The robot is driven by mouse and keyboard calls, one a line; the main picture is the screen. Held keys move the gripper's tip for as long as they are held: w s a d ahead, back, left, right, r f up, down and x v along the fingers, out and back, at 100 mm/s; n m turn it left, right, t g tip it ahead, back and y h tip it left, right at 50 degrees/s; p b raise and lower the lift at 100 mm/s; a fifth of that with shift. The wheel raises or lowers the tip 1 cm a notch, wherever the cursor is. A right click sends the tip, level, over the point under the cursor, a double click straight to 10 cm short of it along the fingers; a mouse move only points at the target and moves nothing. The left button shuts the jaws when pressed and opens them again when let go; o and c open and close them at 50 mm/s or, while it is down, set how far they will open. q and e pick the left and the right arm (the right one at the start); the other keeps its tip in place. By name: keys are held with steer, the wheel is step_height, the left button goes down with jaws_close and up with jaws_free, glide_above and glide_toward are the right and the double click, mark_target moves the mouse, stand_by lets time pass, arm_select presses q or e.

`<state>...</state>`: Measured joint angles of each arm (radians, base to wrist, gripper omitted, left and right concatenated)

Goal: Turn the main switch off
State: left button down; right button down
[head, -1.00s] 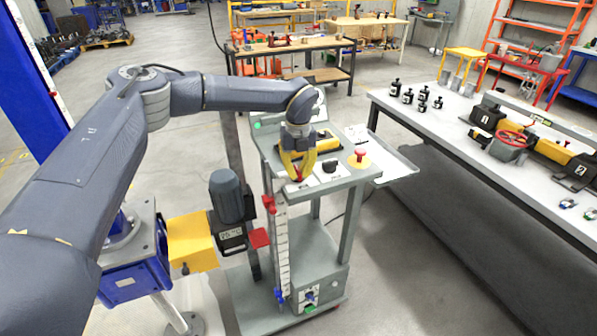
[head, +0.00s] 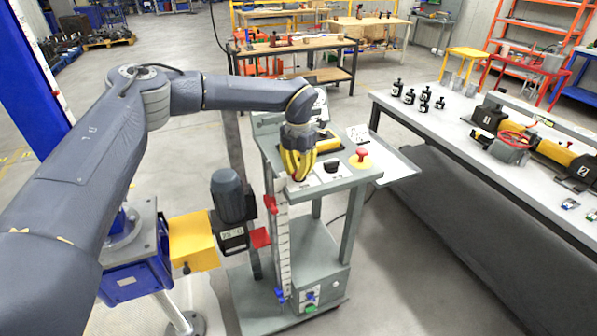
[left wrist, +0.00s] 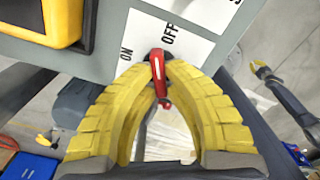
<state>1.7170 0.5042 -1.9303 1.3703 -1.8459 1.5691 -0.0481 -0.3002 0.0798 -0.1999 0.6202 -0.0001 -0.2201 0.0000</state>
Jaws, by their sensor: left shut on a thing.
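The main switch is a small red handle (left wrist: 157,72) on a white plate (left wrist: 180,38) marked ON and OFF, seen in the left wrist view. My left gripper (left wrist: 160,88) has its yellow fingers closed around the handle, and its tips meet there. The handle points mostly along the picture's vertical, its upper end near the gap between the two words. In the head view my left gripper (head: 298,178) is at the front left corner of the grey console (head: 345,181) and hides the switch. A dark arm with a yellow tip, seemingly my right gripper (left wrist: 259,68), shows small at the right.
A black knob (head: 331,165) and a red emergency button (head: 361,155) stand on the console right of the gripper. A yellow-framed device (head: 326,143) lies behind it.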

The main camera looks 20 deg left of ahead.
mark_target(298, 170)
arm_select(q)
steer(key=m, duration=0.5)
steer(key=shift+a, duration=0.1)
steer(key=shift+m, duration=0.3)
stand_by(0.4)
steer(key=c, duration=1.5)
jaws_free()
steer(key=shift+o, duration=0.2)
steer(key=shift+w+r, duration=0.1)
step_height(298, 170, up, 12)
